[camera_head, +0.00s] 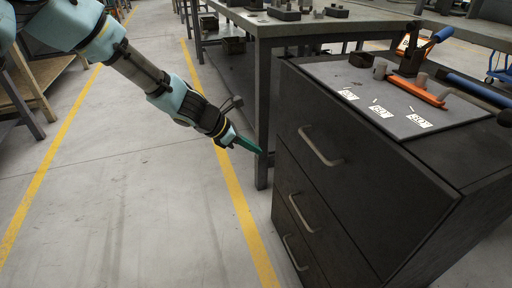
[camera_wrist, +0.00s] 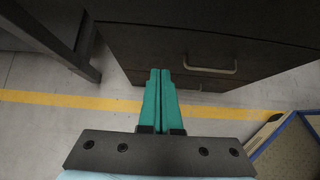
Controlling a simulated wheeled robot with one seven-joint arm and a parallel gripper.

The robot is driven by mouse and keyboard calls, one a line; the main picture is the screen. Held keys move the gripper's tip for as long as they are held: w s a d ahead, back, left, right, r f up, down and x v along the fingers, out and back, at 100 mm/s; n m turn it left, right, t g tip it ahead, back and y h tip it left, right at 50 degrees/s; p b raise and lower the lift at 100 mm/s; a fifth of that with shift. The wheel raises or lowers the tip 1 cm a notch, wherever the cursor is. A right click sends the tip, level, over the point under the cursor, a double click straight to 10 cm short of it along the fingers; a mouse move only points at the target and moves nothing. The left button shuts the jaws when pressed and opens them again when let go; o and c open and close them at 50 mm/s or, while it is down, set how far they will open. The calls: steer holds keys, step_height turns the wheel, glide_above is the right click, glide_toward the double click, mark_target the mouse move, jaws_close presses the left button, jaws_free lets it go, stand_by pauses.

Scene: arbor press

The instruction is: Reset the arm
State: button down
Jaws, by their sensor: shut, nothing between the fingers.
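My gripper (camera_head: 249,145) hangs in free air to the left of the black drawer cabinet in the head view, its green fingers pointing down and to the right. In the wrist view the two green fingers of my gripper (camera_wrist: 160,75) lie side by side, closed, with nothing between them. The arbor press (camera_head: 412,55), with blue handles and an orange part, sits on top of the cabinet at the upper right of the head view.
The black cabinet (camera_head: 330,190) has several drawers with metal handles; one handle (camera_wrist: 210,68) shows in the wrist view. White labels (camera_head: 381,111) lie on its grey top. A workbench (camera_head: 262,28) stands behind. Yellow-lined floor (camera_head: 130,190) is open on the left.

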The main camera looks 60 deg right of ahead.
steer(key=shift+w+a+r, duration=0.1)
steer(key=shift+a, duration=0.05)
steer(key=w+a+r+m+t+y, duration=0.1)
steer(key=w+a+r+m+t, duration=0.15)
steer(key=w+a, duration=1)
steer(key=w+a+r+m+t+y, duration=0.2)
steer(key=w+a+r+m, duration=0.2)
steer(key=w+a, duration=0.85)
steer(key=s+a+r+m+t+y, duration=0.1)
steer(key=s+a+r+m+y, duration=0.15)
steer(key=a, duration=1.45)
steer(key=s+a+r+m+t+y, duration=0.15)
steer(key=a+r, duration=0.25)
steer(key=a, duration=1.2)
step_height(320, 180, up, 20)
steer(key=p, duration=2)
steer(key=shift+w+a+r+m+p, duration=0.2)
steer(key=shift+r+m+p, duration=0.05)
steer(key=shift+m+p, duration=0.2)
